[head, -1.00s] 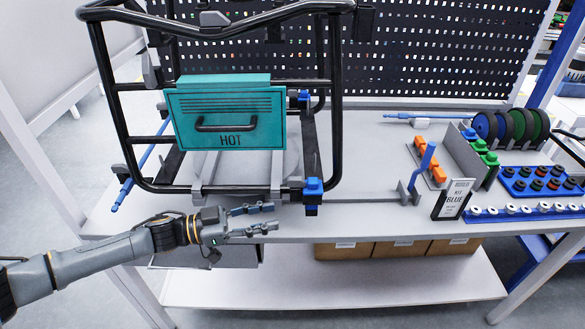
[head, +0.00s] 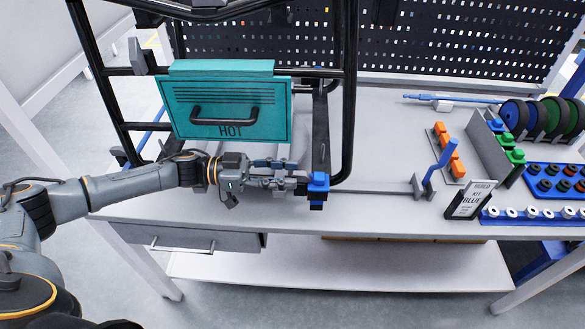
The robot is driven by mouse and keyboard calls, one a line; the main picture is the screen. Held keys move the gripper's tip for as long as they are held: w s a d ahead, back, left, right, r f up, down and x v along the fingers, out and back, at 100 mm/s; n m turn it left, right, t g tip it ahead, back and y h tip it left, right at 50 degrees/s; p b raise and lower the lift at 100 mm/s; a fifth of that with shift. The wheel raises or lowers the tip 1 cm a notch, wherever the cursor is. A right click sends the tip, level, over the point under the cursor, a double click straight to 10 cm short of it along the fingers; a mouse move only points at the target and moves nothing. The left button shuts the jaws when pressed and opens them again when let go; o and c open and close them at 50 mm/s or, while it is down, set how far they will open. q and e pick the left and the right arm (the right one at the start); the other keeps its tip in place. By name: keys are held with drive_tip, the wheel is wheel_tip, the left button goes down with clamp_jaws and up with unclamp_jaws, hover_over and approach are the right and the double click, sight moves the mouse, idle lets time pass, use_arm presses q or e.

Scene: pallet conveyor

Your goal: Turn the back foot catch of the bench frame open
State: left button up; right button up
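The black tubular bench frame (head: 350,110) stands on the grey bench, with a teal box marked HOT (head: 222,128) on it. A blue catch (head: 318,187) sits at its near right foot, at the front edge of the bench. The back foot catch is not clearly visible; the box and frame cover much of that area. My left gripper (head: 296,176) reaches in from the left, low over the bench's front part, its fingers pointing right. Its fingers look apart and empty, with the tips just left of the near blue catch; I cannot tell whether they touch it. My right gripper is out of view.
A blue upright lever (head: 440,160) stands right of the frame, by orange blocks (head: 449,150) and a kit sign (head: 472,199). Green and blue reels (head: 545,118) stand further right. A perforated panel (head: 430,45) closes the back.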

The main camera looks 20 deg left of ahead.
use_arm(q)
drive_tip(key=shift+x, duration=0.9)
drive_tip(key=shift+c, duration=0.2)
clamp_jaws()
drive_tip(key=shift+w+d+f+m+g+b, duration=0.1)
drive_tip(key=shift+m+g+b, duration=0.3)
drive_tip(key=shift+g, duration=0.1)
drive_tip(key=shift+m+g, duration=0.3)
drive_tip(key=shift+g, duration=0.3)
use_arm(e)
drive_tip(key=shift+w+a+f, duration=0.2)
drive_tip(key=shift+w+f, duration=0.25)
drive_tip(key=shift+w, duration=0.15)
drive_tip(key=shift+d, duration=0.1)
